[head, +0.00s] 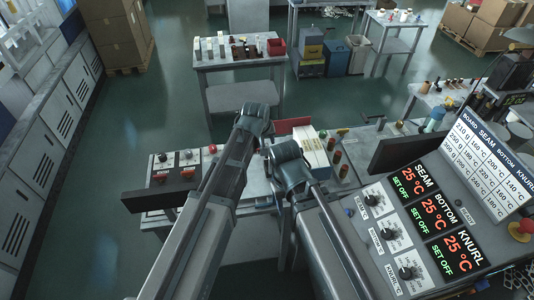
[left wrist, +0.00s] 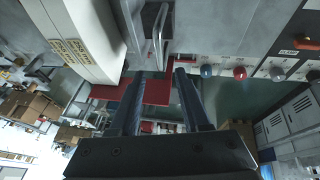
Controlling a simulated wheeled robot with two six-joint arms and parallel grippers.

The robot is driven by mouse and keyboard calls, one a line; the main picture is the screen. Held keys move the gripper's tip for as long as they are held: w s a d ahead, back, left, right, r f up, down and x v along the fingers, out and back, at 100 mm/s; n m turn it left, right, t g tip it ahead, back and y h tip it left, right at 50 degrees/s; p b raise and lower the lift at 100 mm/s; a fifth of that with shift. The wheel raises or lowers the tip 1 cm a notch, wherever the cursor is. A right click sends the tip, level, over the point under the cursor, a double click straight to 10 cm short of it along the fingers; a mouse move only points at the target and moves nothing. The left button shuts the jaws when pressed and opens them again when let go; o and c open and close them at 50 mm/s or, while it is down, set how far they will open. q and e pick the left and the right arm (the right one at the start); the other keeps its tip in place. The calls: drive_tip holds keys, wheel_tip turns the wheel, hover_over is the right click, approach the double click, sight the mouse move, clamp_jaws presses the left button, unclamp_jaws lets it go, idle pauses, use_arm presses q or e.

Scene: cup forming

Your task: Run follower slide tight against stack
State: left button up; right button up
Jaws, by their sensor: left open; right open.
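A pale stack with printed labels (head: 313,147) stands on the bench just right of my grippers in the head view. It shows large at the upper left of the left wrist view (left wrist: 78,38). A pale metal bracket (left wrist: 157,28) stands beside it there, apart from my fingers; I cannot tell if it is the follower slide. My left gripper (left wrist: 160,73) is open and empty, with red pieces (left wrist: 157,92) visible between and beside its fingers. In the head view, my left wrist (head: 256,116) hides its fingertips. My right gripper (head: 287,163) is lower; its fingertips are hidden.
A control panel (head: 421,215) with knobs and red displays fills the right. Buttons (head: 187,154) sit at the bench's left end. Small dark and red cylinders (head: 337,157) stand right of the stack. A back table (head: 240,62) is beyond open floor.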

use_arm(q)
drive_tip(key=b+x, duration=0.4)
drive_tip(key=x, duration=0.2)
drive_tip(key=shift+c, duration=0.3)
clamp_jaws()
idle(1.1)
